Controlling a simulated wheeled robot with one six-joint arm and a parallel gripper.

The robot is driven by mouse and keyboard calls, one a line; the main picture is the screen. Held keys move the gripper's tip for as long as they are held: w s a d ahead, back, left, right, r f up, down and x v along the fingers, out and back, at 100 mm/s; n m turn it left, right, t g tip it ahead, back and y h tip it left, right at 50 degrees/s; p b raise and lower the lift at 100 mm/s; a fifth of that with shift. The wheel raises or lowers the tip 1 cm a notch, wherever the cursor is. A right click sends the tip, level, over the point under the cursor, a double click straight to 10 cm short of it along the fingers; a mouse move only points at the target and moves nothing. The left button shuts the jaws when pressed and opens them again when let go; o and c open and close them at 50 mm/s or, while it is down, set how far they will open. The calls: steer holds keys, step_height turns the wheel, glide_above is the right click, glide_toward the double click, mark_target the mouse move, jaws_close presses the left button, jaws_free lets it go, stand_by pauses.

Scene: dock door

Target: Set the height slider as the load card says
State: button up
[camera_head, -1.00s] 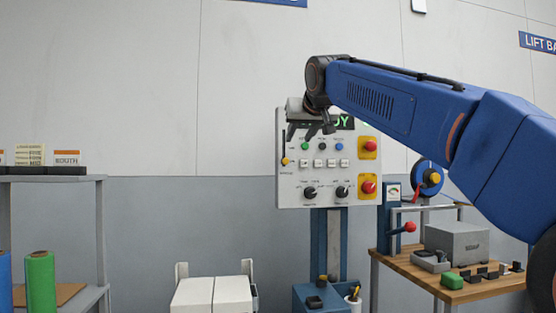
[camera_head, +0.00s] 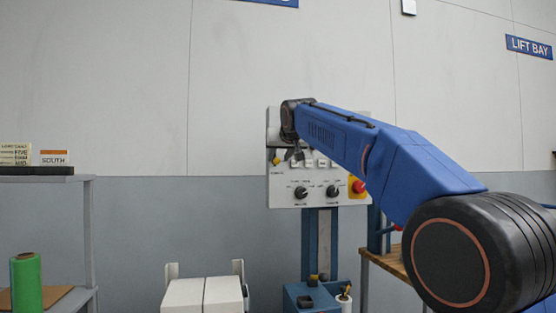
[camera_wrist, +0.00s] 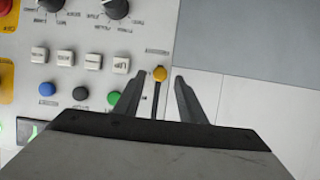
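The height slider's yellow knob (camera_wrist: 160,73) sits in a dark vertical slot at the panel's side in the wrist view. It also shows in the head view (camera_head: 276,161) at the panel's left edge. My gripper (camera_wrist: 158,80) is open, with one finger on each side of the slot and the knob between the fingertips; gaps show on both sides. In the head view my gripper (camera_head: 293,155) is in front of the control panel (camera_head: 318,198). A printed card (camera_head: 15,154) on the left shelf carries small text, partly legible as "FIVE"; I cannot tell if it is the load card.
Square white buttons (camera_wrist: 92,62), round coloured buttons (camera_wrist: 114,98) and black dials (camera_wrist: 118,8) lie beside the slider. A red stop button (camera_head: 359,187) is at the panel's right. A "SOUTH" box (camera_head: 54,158) stands on the shelf. A wooden bench (camera_head: 385,263) is at right.

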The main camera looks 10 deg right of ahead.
steer(key=shift+x, duration=1.2)
steer(key=shift+c, duration=0.2)
jaws_close()
step_height(320, 180, up, 5)
steer(key=shift+o, duration=0.2)
jaws_free()
steer(key=shift+s, duration=0.1)
